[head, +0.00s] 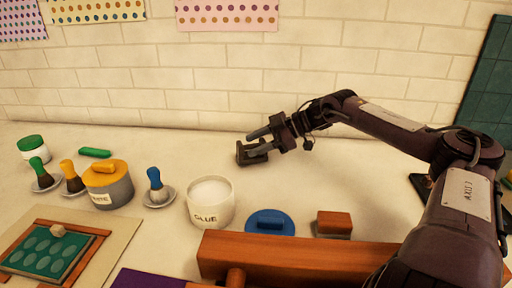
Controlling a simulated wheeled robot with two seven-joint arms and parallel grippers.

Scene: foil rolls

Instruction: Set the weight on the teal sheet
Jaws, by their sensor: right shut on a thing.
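The teal sheet (30,254) lies at the lower left, patterned with paler ovals and bordered by a brown frame. A small tan block (58,231) sits near its far edge. My right gripper (257,143) is above the middle of the table, near the back wall. It is shut on a small dark block (248,155), which looks like the weight; the fingers partly hide it. The block is well away from the teal sheet, to its right and farther back. My left gripper is not in view.
Between them stand a blue-handled brush (156,183), a grey pot with a yellow lid (116,190) and an open glue pot (211,208). A blue lid (286,227) and a brown-topped block (334,221) lie behind a wooden bar (310,255). The back middle of the table is clear.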

